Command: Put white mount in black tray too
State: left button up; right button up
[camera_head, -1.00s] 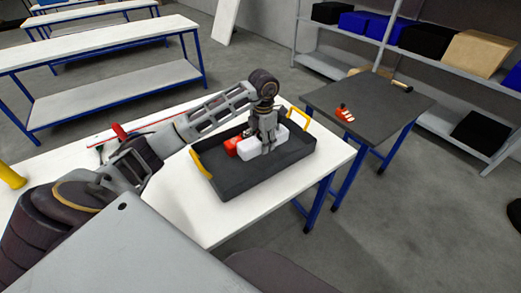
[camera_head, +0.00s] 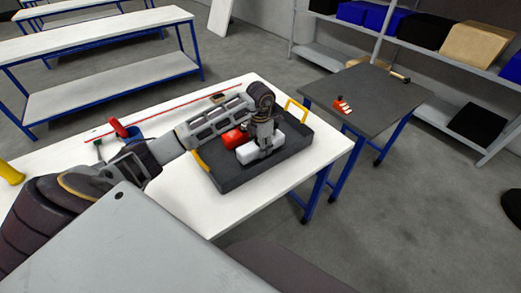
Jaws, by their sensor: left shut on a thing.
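The black tray (camera_head: 240,181) with yellow handles lies on the white-topped table. My left gripper (camera_head: 265,154) reaches down over the tray and is shut on the white mount (camera_head: 248,154). The mount shows on both sides of the fingers, inside the tray outline and low in it. I cannot tell whether it touches the tray floor. A red part (camera_head: 234,138) is in the tray, just behind and left of the mount. The fingertips are small and partly blend with the mount. My right gripper is not in view.
The white table (camera_head: 190,205) has free room in front of the tray. A blue bin (camera_head: 131,133) and red items lie behind my left arm. A dark-topped table (camera_head: 365,95) at right holds a red part (camera_head: 342,104) and a hammer (camera_head: 400,77). Shelves stand behind.

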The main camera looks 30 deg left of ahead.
pick_arm(q)
jog(key=shift+f, duration=1.05)
jog(key=shift+f, duration=0.1)
jog(key=o, duration=1.1)
jog(key=shift+r+b, duration=0.6)
jog(key=shift+r, duration=5.5)
